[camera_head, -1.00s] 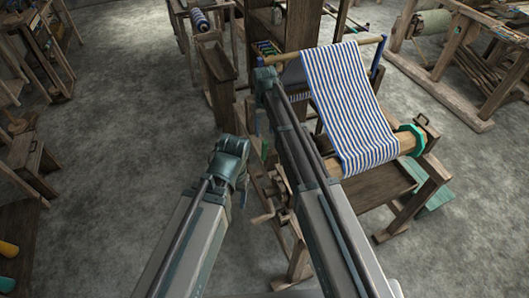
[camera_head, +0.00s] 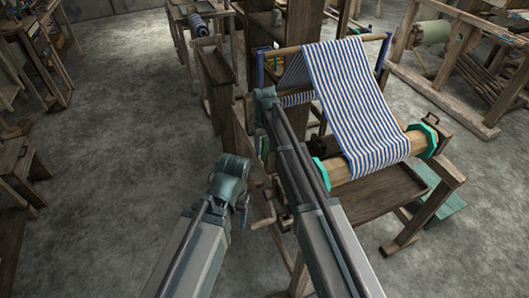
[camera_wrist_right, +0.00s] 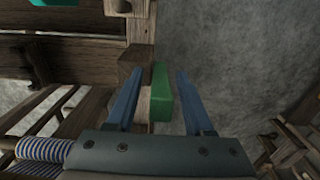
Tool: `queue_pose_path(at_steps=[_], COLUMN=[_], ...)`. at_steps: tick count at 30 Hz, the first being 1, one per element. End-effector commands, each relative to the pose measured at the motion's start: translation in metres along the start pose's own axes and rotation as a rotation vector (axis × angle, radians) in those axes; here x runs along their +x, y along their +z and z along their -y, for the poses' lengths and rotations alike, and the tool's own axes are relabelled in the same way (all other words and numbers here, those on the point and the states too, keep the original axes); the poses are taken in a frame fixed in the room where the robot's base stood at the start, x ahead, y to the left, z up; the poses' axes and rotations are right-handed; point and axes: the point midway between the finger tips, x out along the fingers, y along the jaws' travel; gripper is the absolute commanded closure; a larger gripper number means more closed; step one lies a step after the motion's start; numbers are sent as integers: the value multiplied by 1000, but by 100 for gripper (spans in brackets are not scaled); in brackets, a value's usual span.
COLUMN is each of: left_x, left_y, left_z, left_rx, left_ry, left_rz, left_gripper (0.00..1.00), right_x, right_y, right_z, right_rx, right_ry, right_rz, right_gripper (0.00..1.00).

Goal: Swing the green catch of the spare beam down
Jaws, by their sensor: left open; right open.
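The green catch (camera_wrist_right: 160,92) shows in the right wrist view as an upright green block beside a pale wooden piece (camera_wrist_right: 142,105). My right gripper (camera_wrist_right: 154,92) is open, with its two blue fingers on either side of the catch. The right finger stands clear of the green block. I cannot tell whether the left finger touches the pale piece. In the head view my right wrist (camera_head: 265,97) is over the loom's left side and its fingers are hidden. My left gripper (camera_head: 241,207) is lower, left of the loom; its fingers are hard to make out.
Striped cloth (camera_head: 352,105) runs down the loom to a front roller with teal ends (camera_head: 428,141). Wooden posts stand close to my right wrist. A striped roll (camera_wrist_right: 42,150) lies at lower left in the wrist view. Grey floor (camera_head: 125,150) is open at left.

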Motion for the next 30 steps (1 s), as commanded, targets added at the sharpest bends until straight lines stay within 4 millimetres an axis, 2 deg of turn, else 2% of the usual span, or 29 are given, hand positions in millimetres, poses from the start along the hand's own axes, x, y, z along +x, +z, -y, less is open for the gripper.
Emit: queue_pose_path(at_steps=[6,12,15,30], left_x=[-1,-1,-1,-1], left_y=[0,0,0,0], left_z=[0,0,0,0], left_rx=[0,0,0,0], left_ry=[0,0,0,0], left_rz=[0,0,0,0], left_gripper=[34,34,34,34], right_x=[-1,-1,-1,-1], right_y=[0,0,0,0], right_z=[0,0,0,0], right_rx=[0,0,0,0], right_ry=[0,0,0,0], right_rz=[0,0,0,0], right_gripper=[49,85,100,100])
